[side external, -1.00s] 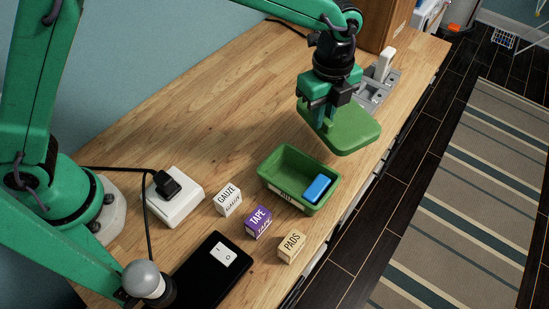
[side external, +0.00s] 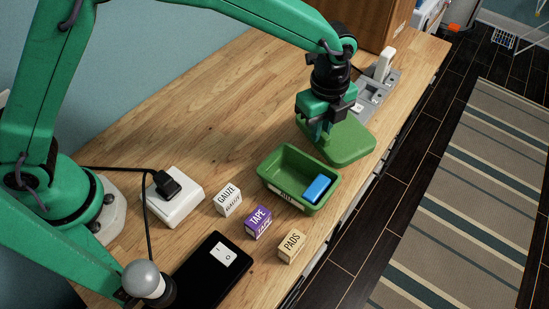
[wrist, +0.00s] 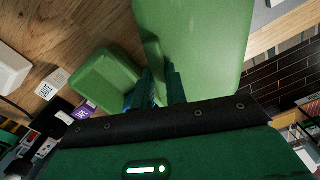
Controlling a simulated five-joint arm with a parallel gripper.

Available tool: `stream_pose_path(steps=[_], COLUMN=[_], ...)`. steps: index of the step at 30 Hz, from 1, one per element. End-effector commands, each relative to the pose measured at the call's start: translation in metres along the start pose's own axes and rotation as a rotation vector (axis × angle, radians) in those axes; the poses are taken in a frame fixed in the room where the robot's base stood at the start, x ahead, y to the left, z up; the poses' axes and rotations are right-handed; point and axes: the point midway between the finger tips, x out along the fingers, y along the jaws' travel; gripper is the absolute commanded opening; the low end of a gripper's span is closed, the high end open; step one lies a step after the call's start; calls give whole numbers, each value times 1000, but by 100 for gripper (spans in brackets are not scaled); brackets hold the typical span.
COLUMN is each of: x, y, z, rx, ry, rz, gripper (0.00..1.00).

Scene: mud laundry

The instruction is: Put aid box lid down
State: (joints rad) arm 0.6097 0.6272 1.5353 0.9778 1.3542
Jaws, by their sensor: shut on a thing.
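The green aid box lid (side external: 346,141) is a flat slab just behind and right of the open green aid box (side external: 269,176) in the side view. My gripper (side external: 319,137) is shut on the lid at its left part. The lid looks low, at or just above the tabletop; I cannot tell if it touches. In the wrist view the lid (wrist: 200,40) fills the top middle beyond the fingers, and the box (wrist: 103,82) is to its left. A blue block (side external: 317,188) lies inside the box.
White gauze box (side external: 228,200), purple tape box (side external: 258,222) and pads box (side external: 291,246) stand in front of the aid box. A grey tray (side external: 374,92) with a white upright item is behind the lid. The table's edge runs close on the right. Wood at the back left is clear.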

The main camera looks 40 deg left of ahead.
Motion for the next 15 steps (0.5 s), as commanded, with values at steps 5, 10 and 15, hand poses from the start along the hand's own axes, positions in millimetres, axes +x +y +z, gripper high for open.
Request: stream_pose_path(steps=[5, 10, 15], x=[4, 8, 10], y=[0, 0, 0], z=[0, 0, 0], rx=[0, 0, 0], ry=[0, 0, 0], rz=[0, 0, 0], gripper=[0, 0, 0])
